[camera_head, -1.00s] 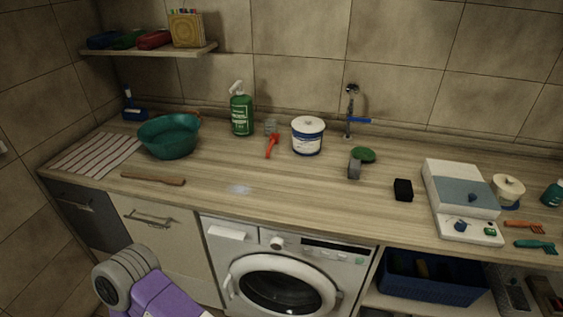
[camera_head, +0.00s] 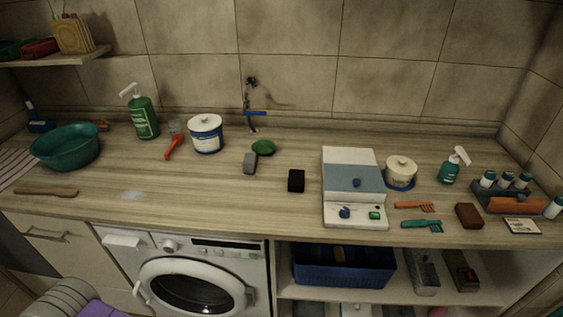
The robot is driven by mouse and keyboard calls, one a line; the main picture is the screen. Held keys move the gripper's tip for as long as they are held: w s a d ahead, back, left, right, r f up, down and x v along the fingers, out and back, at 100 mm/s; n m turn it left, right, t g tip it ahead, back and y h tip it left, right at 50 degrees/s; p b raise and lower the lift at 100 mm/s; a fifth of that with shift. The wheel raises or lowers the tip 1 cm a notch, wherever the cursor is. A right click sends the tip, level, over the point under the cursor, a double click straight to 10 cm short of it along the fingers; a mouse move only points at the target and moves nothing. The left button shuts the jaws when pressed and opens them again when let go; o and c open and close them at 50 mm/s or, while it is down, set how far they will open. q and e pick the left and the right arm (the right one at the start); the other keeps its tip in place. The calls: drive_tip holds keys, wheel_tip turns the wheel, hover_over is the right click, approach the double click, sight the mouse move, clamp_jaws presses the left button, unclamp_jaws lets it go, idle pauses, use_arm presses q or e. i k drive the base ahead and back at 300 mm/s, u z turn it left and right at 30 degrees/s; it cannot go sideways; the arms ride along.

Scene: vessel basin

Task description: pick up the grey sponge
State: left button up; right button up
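A small grey block that looks like the grey sponge (camera_head: 250,163) stands on the wooden counter (camera_head: 220,188), just left of and in front of a green round thing (camera_head: 263,147). A black block (camera_head: 296,180) sits to its right, apart from it. No gripper shows in the head view. Only a grey and purple part of my own arm shows at the lower left, well below the counter top and away from the sponge.
A white box device (camera_head: 353,172) stands right of the black block. A white tub (camera_head: 206,134), red-handled tool (camera_head: 174,146) and green bottle (camera_head: 142,114) stand to the left. The counter in front of the sponge is clear.

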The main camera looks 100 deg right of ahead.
sight(250, 162)
drive_tip(key=k, duration=0.1)
drive_tip(key=z, duration=1.3)
